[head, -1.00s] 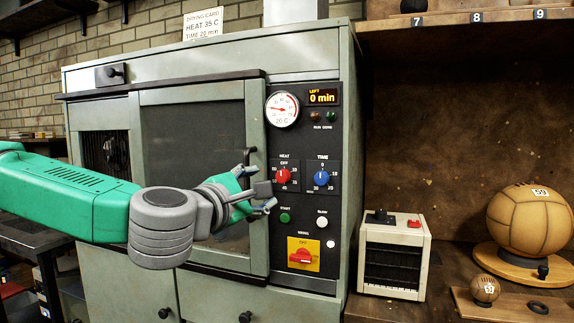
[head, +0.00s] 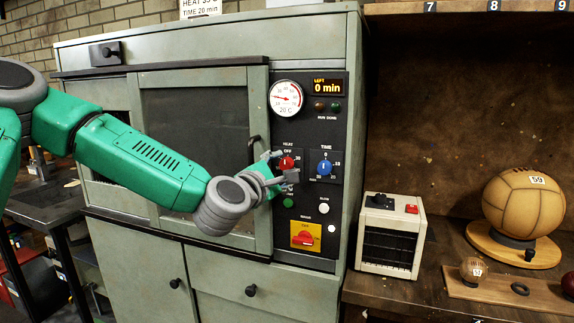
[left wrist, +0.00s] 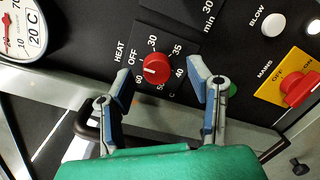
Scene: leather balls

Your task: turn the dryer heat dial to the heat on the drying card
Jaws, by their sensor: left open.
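The red heat dial (head: 287,163) is on the dryer's black panel (head: 344,125), and its white mark appears to point up at OFF. In the left wrist view the dial (left wrist: 156,68) is ringed by OFF and numbers from 30 to 60. My left gripper (head: 279,169) is open in front of it. In the left wrist view its fingers (left wrist: 160,80) stand on either side below the dial; whether they touch it I cannot tell. The drying card (head: 200,8) on top of the dryer is cut by the frame; it reads HEAT 35 C, TIME 20 min. My right gripper is out of view.
The blue time dial (head: 324,168) is just right of the heat dial. A green start button (head: 288,202), white blow button (head: 323,208) and red mains switch (head: 305,238) are below. The door handle (head: 253,148) is close on the left. A small heater-like box (head: 391,235) stands on the bench at right.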

